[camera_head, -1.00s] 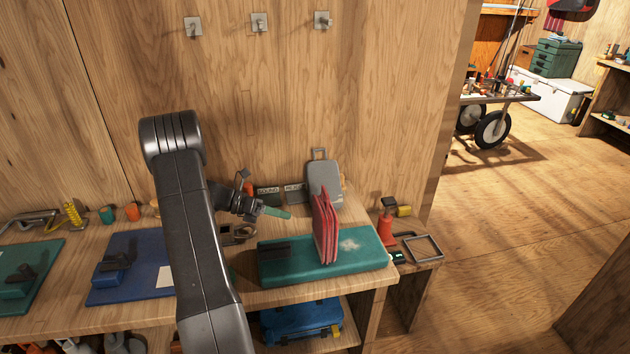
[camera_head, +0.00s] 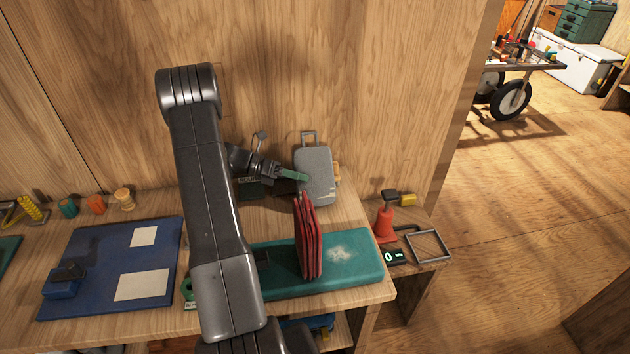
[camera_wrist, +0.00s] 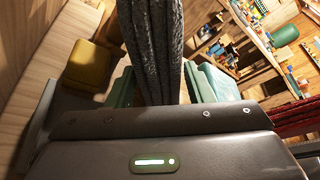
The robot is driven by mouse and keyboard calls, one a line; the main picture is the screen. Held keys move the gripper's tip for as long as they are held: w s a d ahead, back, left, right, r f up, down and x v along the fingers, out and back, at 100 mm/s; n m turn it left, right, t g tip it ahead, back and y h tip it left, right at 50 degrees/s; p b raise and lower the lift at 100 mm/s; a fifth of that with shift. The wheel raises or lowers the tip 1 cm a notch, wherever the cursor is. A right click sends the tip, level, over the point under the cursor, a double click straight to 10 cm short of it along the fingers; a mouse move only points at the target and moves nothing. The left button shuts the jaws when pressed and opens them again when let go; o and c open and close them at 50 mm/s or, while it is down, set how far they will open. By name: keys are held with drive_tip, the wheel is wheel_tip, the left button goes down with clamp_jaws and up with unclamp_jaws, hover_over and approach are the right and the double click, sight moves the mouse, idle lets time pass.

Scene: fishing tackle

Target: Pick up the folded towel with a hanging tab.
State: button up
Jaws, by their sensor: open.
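In the wrist view the grey ribbed cloth (camera_wrist: 158,45) runs between the two spread green fingers of my gripper (camera_wrist: 165,85). The fingers are open and apart; contact with the cloth cannot be told. My arm hides part of the bench.
A red folded cloth (camera_head: 308,240) stands upright on a green pad (camera_head: 350,268) in front of the towel. A yellow item (camera_wrist: 88,65) is close by. An orange cone (camera_head: 385,224) and a metal frame (camera_head: 428,246) are at the right. A blue mat (camera_head: 100,250) lies left.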

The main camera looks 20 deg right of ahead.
sight(310, 180)
drive_tip(key=x, duration=0.4)
drive_tip(key=shift+a, duration=0.1)
drive_tip(key=c, duration=1)
drive_tip(key=shift+o, duration=0.2)
drive_tip(key=shift+r, duration=0.1)
wheel_tip(310, 180, up, 10)
drive_tip(key=shift+f, duration=0.1)
